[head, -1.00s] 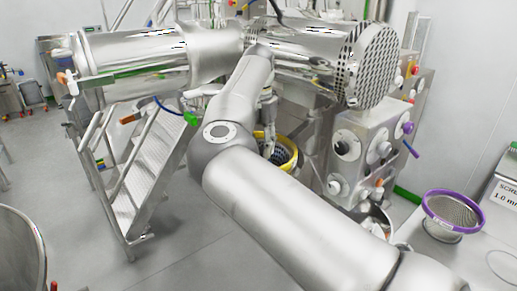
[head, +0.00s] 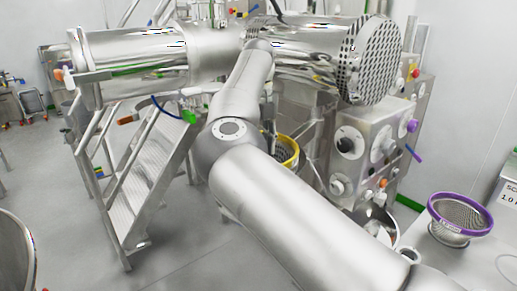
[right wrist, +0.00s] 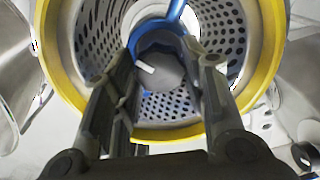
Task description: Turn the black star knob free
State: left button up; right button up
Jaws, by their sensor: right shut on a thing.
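In the right wrist view, the fingers of my right gripper (right wrist: 160,56) close around a dark grey, rounded piece (right wrist: 167,72) with a small white mark. I take it for the star knob, but its lobes do not show clearly. It lies in front of a perforated metal basket (right wrist: 220,30) with a yellow rim (right wrist: 262,70). A blue part curves over and beside it. In the head view, my right arm mostly hides the gripper, beside the yellow-rimmed basket (head: 288,152). My left gripper is out of view.
A large steel drum with a perforated end (head: 372,60) lies above the work area. A control box (head: 375,135) with knobs stands right of the basket. Metal steps (head: 140,190) stand at left. A purple-rimmed sieve (head: 460,213) stands at right.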

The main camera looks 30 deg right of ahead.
jog(key=n+b, duration=0.3)
jog(key=n, duration=0.4)
jog(key=n+b, duration=0.1)
jog(key=n, duration=0.3)
jog(key=shift+b, duration=0.3)
jog(key=n+b, duration=0.1)
jog(key=n, duration=0.2)
jog(key=shift+n+b, duration=0.3)
jog(key=shift+n, duration=0.1)
jog(key=n+b, duration=0.2)
jog(key=n, duration=0.3)
jog(key=shift+n+b, duration=0.8)
jog(key=shift+n, duration=0.7)
jog(key=shift+r, duration=0.1)
jog(key=o, duration=1.1)
jog(key=shift+c, duration=0.2)
